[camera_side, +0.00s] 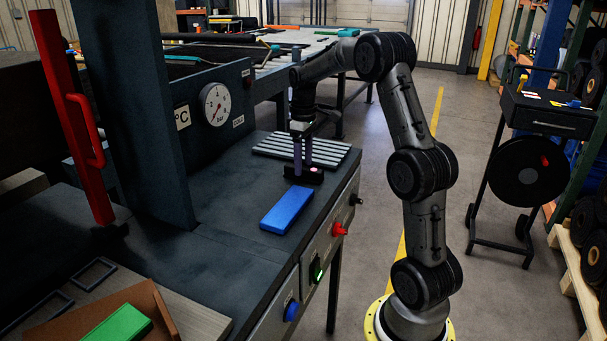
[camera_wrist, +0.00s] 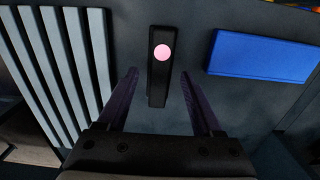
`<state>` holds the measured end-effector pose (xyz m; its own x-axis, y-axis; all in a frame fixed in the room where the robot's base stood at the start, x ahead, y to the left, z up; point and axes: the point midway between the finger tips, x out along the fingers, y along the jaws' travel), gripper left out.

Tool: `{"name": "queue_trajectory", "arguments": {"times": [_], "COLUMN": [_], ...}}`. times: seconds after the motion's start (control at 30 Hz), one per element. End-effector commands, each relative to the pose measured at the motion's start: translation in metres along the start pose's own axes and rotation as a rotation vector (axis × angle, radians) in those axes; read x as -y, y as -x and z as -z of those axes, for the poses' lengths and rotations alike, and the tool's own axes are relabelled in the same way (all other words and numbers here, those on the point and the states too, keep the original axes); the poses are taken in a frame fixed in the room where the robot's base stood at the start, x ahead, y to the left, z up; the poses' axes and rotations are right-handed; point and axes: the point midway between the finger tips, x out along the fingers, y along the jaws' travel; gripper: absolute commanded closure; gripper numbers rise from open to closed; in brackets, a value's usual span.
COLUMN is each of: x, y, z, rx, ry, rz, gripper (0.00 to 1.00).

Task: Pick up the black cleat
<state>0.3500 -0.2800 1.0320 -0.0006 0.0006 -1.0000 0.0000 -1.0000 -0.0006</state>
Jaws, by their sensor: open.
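The black cleat (camera_wrist: 158,82) is a dark bar with a round pink spot on its top. It lies on the dark bench top (camera_side: 215,262), and in the side view the cleat (camera_side: 303,176) shows low beside my gripper. My gripper (camera_wrist: 158,80) is open, with one dark purple finger to each side of the cleat's near end in the wrist view. In the side view my gripper (camera_side: 303,168) points straight down at the cleat. I cannot tell whether the fingertips touch it.
A blue block (camera_side: 287,209) lies on the bench near the cleat, and it shows at upper right in the wrist view (camera_wrist: 262,57). A grey slatted rack (camera_side: 282,149) lies close behind. A red lever (camera_side: 75,120) and a green block (camera_side: 118,325) are at left.

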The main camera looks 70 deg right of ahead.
Motion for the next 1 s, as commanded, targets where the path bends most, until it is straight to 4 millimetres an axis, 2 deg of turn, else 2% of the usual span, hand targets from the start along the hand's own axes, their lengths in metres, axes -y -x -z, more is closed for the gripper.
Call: {"name": "queue_trajectory", "arguments": {"times": [0.13, 0.4, 0.77, 1.0], "x": [0.0000, -0.0001, -0.0001, -0.0002], "y": [-0.0136, -0.0155, -0.0153, -0.0147], "z": [-0.0001, 0.0001, 0.0001, 0.0003], "rx": [0.000, -0.001, -0.001, -0.002], "ry": [0.000, 0.000, 0.000, 0.000], "rz": [0.000, -0.001, -0.001, -0.001], "gripper": [0.32, 0.34, 0.99, 1.00]}}
